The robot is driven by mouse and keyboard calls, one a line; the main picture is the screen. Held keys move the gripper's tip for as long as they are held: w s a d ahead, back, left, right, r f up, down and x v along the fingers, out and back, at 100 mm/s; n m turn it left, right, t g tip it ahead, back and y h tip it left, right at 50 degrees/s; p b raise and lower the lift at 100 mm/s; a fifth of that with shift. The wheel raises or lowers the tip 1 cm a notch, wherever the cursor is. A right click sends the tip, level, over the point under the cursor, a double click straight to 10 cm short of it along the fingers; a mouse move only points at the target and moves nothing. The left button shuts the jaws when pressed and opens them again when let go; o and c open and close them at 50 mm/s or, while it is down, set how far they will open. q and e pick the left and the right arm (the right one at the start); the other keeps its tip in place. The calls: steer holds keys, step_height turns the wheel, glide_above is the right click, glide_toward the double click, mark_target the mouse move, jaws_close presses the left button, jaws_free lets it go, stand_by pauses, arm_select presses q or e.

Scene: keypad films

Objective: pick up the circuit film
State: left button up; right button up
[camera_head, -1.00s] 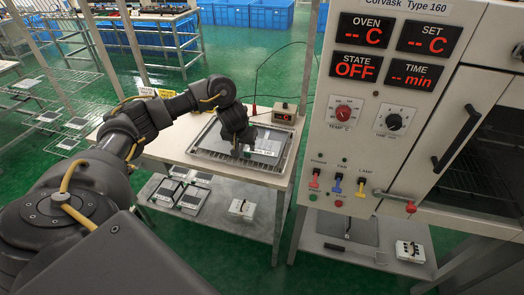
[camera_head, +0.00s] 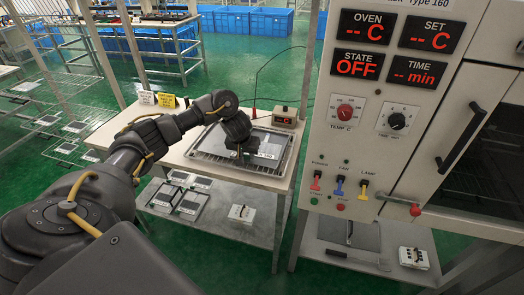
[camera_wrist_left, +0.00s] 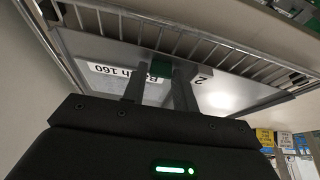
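A flat grey sheet with a white label, seemingly the circuit film (camera_head: 215,142), lies in a wire-sided tray (camera_head: 206,160) on the white table. In the left wrist view the sheet (camera_wrist_left: 225,93) shows a label reading "Etch 160" and a "2". A small green tab (camera_wrist_left: 161,70) stands between my left gripper's fingertips. My left gripper (camera_head: 241,154) is low over the tray's middle. Its two fingers (camera_wrist_left: 160,80) point down at the sheet on either side of the tab. Whether they press on the tab cannot be told. My right gripper is not in view.
An oven with displays (camera_head: 358,66) stands close on the right, its state reading OFF. Yellow and white signs (camera_head: 167,101) stand at the table's left. Several dark panels (camera_head: 190,203) lie on the lower shelf.

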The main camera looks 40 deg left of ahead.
arm_select(q)
steer(key=c, duration=0.5)
steer(key=shift+c, duration=0.3)
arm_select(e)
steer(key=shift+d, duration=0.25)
